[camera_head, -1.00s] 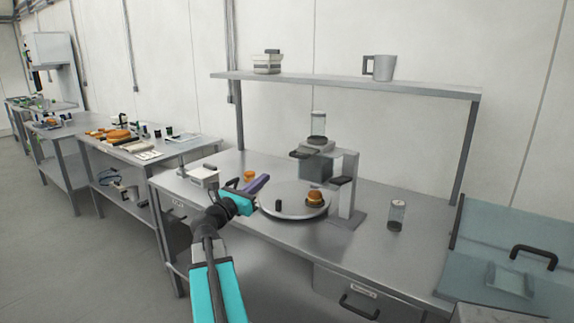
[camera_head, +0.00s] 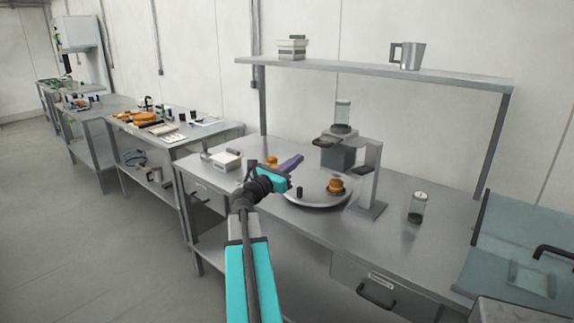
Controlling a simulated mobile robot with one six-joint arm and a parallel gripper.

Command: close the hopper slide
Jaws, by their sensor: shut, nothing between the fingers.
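The hopper stands at the back of the metal table, a clear cylinder (camera_head: 343,110) with dark contents on top of a grey block (camera_head: 337,153) held by a post (camera_head: 368,178). A dark slide handle (camera_head: 327,142) sticks out on the left of the block, under the cylinder. How far the slide is pulled out is too small to tell. My gripper (camera_head: 299,160), with purple fingers, is shut and empty. In the picture it lies left of and lower than the slide handle, apart from it, over the left edge of the round plate.
The round turntable plate (camera_head: 305,201) holds a bun (camera_head: 337,186) and a small dark cylinder. A white box (camera_head: 226,159) stands on the left. A shelf (camera_head: 380,74) spans above with a metal mug (camera_head: 408,55).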

